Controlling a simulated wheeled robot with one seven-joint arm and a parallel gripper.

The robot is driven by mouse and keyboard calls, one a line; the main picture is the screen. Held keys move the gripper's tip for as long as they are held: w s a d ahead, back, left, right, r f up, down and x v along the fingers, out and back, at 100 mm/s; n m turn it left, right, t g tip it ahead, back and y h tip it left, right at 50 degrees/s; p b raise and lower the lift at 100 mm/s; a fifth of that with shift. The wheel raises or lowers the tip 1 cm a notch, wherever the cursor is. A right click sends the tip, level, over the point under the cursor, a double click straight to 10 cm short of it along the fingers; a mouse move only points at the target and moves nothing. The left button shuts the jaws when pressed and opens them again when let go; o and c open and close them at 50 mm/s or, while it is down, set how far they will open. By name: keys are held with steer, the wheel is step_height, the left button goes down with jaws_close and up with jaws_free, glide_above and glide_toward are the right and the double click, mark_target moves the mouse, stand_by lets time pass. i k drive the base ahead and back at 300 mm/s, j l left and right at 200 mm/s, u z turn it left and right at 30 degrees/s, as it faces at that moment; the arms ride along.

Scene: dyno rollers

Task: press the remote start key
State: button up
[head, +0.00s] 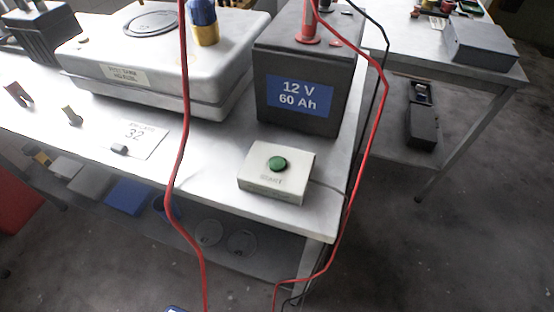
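A small cream box (262,183) with a round green button (277,163) on its top sits near the front right corner of the metal bench. Dark lettering shows on the box in front of the button, too blurred to read surely. The button stands uncovered, with nothing touching it. A cable leaves the right side of the box. My gripper is not in view.
A dark 12 V 60 Ah battery (308,70) stands just behind the box. Red cables (178,150) and a black cable hang in front of the bench (215,160). A pale tank (160,60) is at left. A second table (425,55) stands at right.

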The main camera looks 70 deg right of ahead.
mark_target(276, 164)
steer(key=z, duration=2.45)
